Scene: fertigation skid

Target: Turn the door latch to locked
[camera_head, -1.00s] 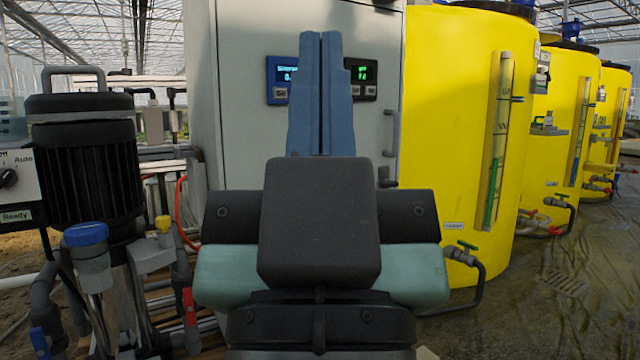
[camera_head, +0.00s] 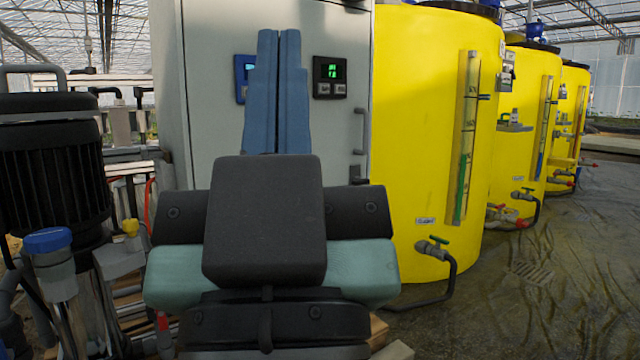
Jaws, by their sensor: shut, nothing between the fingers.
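The grey cabinet door (camera_head: 212,137) stands behind my gripper, with a vertical bar handle (camera_head: 361,131) near its right edge. A small dark fitting (camera_head: 355,172) sits just below the handle and looks like the latch; it is too small to tell its position. My gripper (camera_head: 279,35) has blue fingers pointing up, shut together and empty. In the picture it overlaps the door left of the handle. I cannot tell its distance from the door. My wrist hides the lower part of the door.
A blue-lit display (camera_head: 242,78) and a green-digit display (camera_head: 330,77) are on the door. A large yellow tank (camera_head: 420,130) with a valve and pipe stands close on the right, with more tanks behind. A black motor pump (camera_head: 50,165) stands at left. Wet floor (camera_head: 500,310) is open at right.

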